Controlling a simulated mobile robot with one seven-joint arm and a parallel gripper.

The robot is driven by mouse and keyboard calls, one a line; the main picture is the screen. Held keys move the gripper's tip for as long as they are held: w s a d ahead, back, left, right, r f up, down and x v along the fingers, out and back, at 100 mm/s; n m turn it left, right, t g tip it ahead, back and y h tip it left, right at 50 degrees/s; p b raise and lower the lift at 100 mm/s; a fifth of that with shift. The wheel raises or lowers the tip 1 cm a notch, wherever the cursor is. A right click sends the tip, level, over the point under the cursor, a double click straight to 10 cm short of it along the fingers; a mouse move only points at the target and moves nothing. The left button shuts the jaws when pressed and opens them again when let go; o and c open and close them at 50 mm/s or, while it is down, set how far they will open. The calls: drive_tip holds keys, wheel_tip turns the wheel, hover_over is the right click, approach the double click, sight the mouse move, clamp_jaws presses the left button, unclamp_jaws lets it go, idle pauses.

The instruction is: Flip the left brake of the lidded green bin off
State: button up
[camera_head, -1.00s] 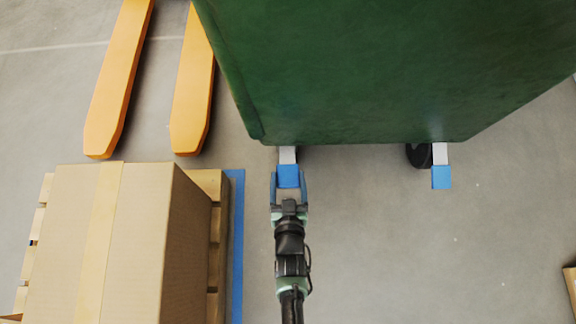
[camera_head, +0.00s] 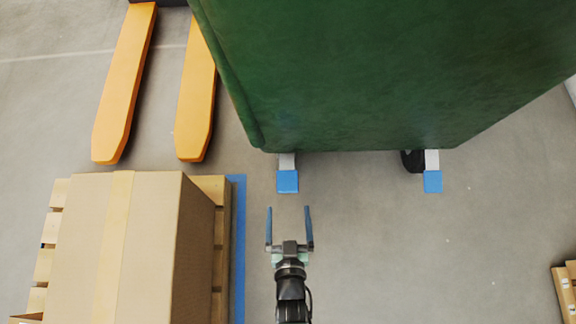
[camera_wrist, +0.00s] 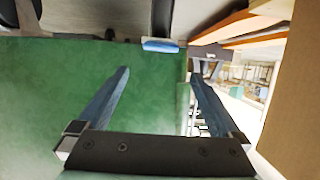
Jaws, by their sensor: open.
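The green bin (camera_head: 370,80) fills the upper right of the head view. Its left brake is a blue-tipped pedal (camera_head: 288,181) sticking out from under the bin's near left side. The right brake pedal (camera_head: 432,181) sticks out beside a black caster. My gripper (camera_head: 288,212) is open and empty, a little in front of the left pedal and apart from it. In the wrist view the left pedal's blue tip (camera_wrist: 160,46) shows above and between the open fingers (camera_wrist: 158,76), with the bin wall (camera_wrist: 60,105) behind the left finger. The bin's lid cannot be made out.
A cardboard box (camera_head: 130,245) on a wooden pallet (camera_head: 210,187) stands close on my gripper's left, with blue floor tape (camera_head: 238,250) beside it. Orange forks (camera_head: 122,90) lie at the upper left.

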drive_tip(key=v, duration=0.3)
drive_tip(key=shift+p, duration=0.35)
